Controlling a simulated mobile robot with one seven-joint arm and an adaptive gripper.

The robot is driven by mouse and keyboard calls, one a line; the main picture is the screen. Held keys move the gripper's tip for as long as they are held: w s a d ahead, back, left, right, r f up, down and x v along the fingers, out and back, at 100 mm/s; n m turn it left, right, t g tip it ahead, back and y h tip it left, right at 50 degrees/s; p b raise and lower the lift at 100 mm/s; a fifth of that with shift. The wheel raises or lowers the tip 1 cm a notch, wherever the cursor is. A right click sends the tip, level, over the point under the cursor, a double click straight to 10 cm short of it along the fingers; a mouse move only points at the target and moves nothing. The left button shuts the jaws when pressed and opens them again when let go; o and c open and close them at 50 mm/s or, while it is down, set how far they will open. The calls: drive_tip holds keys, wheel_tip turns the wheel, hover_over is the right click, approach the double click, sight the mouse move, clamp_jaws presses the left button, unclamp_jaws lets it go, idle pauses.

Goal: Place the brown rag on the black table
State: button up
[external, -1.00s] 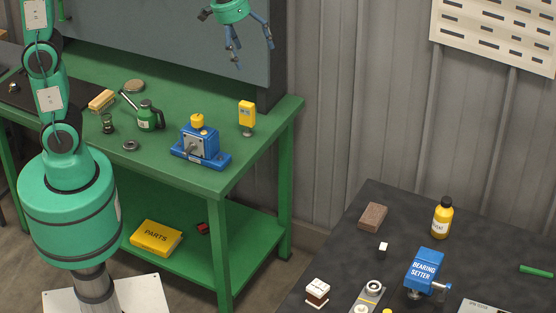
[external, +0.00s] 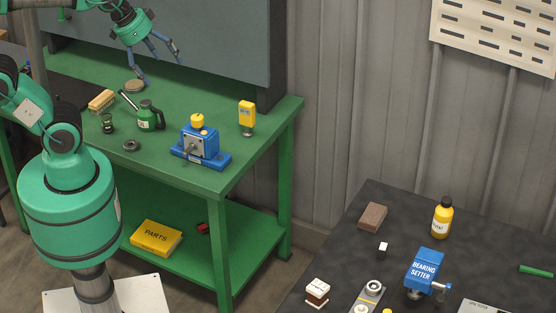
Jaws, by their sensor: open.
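My gripper (external: 159,72) is open and empty, fingers pointing down, over the back of the green workbench. A flat round grey-brown item (external: 134,86) lies on the bench just below its left finger; I cannot tell if it is a rag or a lid, nor whether the finger touches it. The black table (external: 335,262) is at the lower right. A brown block-like item (external: 372,216) lies on its back left part; whether it is folded cloth or a solid block is unclear.
The green workbench (external: 235,170) holds a brush (external: 102,101), a green oil can (external: 150,116), a blue fixture (external: 201,148) and a yellow gauge (external: 247,114). The black table carries a yellow bottle (external: 442,219) and a blue bearing setter (external: 424,270). A gap separates both tables.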

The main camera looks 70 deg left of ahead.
drive_tip(key=s+f, duration=0.1)
drive_tip(key=s, duration=0.2)
drive_tip(key=shift+a+f, duration=0.2)
drive_tip(key=shift+f, duration=0.2)
wheel_tip(320, 180, down, 10)
drive_tip(key=b, duration=1)
